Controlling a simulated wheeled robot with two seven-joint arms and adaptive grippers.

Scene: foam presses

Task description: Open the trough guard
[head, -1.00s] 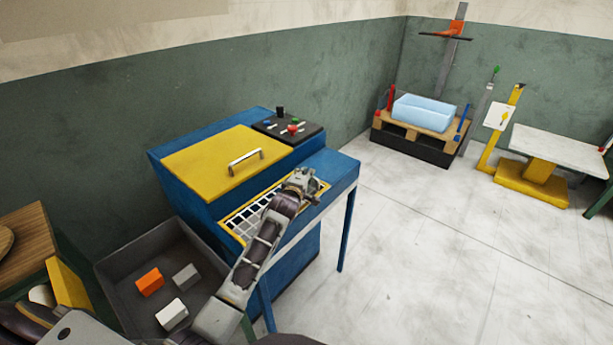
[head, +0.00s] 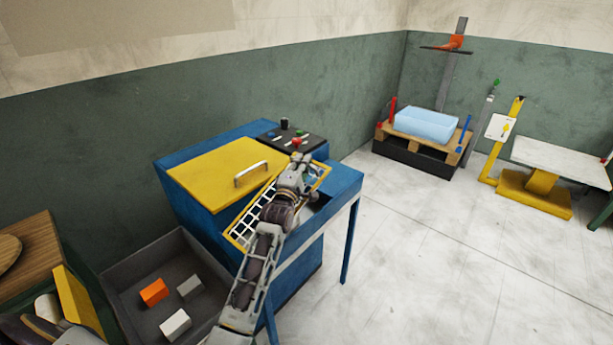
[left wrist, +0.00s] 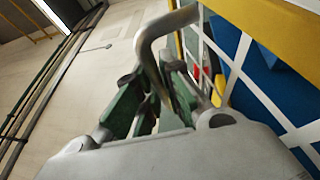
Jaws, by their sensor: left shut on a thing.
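The trough guard (head: 246,228) is a white grid in a yellow frame on the front of the blue machine (head: 338,184). It stands tilted up, with part of the open trough showing below its near edge. My left gripper (head: 297,165) is at the guard's right part and shut on its grey bent handle. In the left wrist view the handle (left wrist: 165,30) passes between the green-padded fingers (left wrist: 148,95), with the guard's grid (left wrist: 250,78) at the right. My left arm hides the middle of the guard. My right gripper is not in view.
A yellow lid (head: 212,176) with a bar handle lies behind the guard. A dark control panel (head: 278,140) with coloured buttons is at the back. A grey bin (head: 140,262) with several blocks stands left.

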